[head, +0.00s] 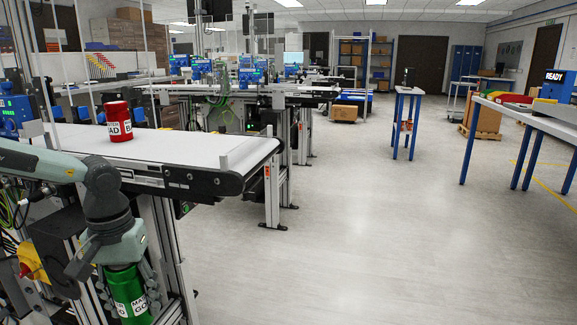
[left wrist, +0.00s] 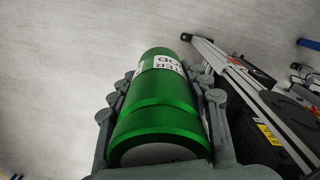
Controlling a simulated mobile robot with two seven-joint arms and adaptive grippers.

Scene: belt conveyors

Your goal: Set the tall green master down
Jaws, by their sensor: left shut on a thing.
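The tall green master (head: 129,294) is a green cylinder with a white label, in the lower left of the head view. My left gripper (head: 125,285) is shut on it, with a finger on each side, and holds it in front of the conveyor's frame, below belt level. In the left wrist view the green master (left wrist: 160,110) lies between the fingers of my left gripper (left wrist: 160,95), with pale floor visible around it. Its lower end is cut off in the head view. My right gripper is not in view.
A red labelled canister (head: 119,121) stands upright on the white conveyor belt (head: 200,149). A small blue-legged table (head: 409,91) stands further back, and a larger one (head: 530,118) is at the right. The floor between them is open.

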